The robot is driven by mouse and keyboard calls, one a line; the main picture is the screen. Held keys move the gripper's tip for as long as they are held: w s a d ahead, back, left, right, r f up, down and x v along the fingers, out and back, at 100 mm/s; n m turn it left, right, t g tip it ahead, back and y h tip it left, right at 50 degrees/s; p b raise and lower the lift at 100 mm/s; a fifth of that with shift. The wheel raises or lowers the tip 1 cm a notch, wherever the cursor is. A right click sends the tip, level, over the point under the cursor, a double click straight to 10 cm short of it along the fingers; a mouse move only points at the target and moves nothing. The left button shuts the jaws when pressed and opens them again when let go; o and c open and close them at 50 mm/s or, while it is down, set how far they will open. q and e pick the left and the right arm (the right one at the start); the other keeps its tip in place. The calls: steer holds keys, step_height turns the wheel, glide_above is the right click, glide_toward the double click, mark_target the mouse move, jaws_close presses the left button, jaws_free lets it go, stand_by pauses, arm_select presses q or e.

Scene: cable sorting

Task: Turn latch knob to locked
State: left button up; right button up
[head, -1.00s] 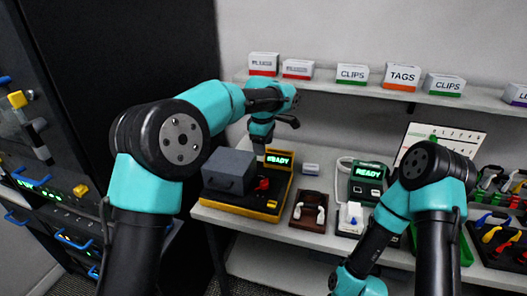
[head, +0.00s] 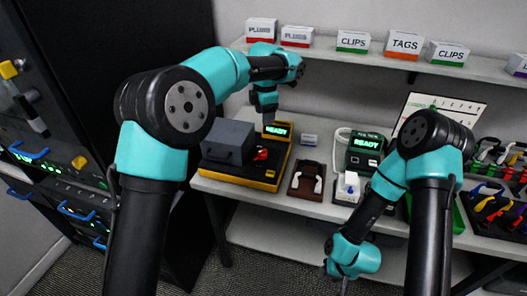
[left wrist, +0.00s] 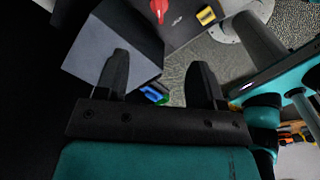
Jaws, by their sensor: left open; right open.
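The latch knob (head: 261,154) is red and sits on a black and yellow device (head: 268,185), right of its grey box (head: 228,142). In the left wrist view the red knob (left wrist: 159,9) shows at the top edge, beyond the grey box (left wrist: 118,45). My left gripper (head: 268,116) hangs above the back of the device, apart from the knob. Its two fingers (left wrist: 160,65) stand wide apart with nothing between them. My right gripper (head: 337,283) is low in front of the table, away from the device, and its fingers are barely visible.
A lit READY display (head: 277,129) stands behind the knob. Right of it are a brown holder (head: 307,180) and a second READY unit (head: 366,150). Labelled boxes (head: 403,44) line the shelf above. A dark rack (head: 60,150) stands at the left.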

mark_target(263, 151)
arm_select(q)
steer(key=shift+n, duration=0.3)
steer(key=shift+f, duration=0.1)
steer(key=f, duration=1.1)
steer(key=w+f, duration=0.1)
steer(key=f, duration=0.5)
steer(key=shift+a+f, duration=0.1)
steer(key=shift+a, duration=0.1)
steer(key=shift+c, duration=0.3)
steer(key=c, duration=0.9)
steer(key=shift+o, duration=0.2)
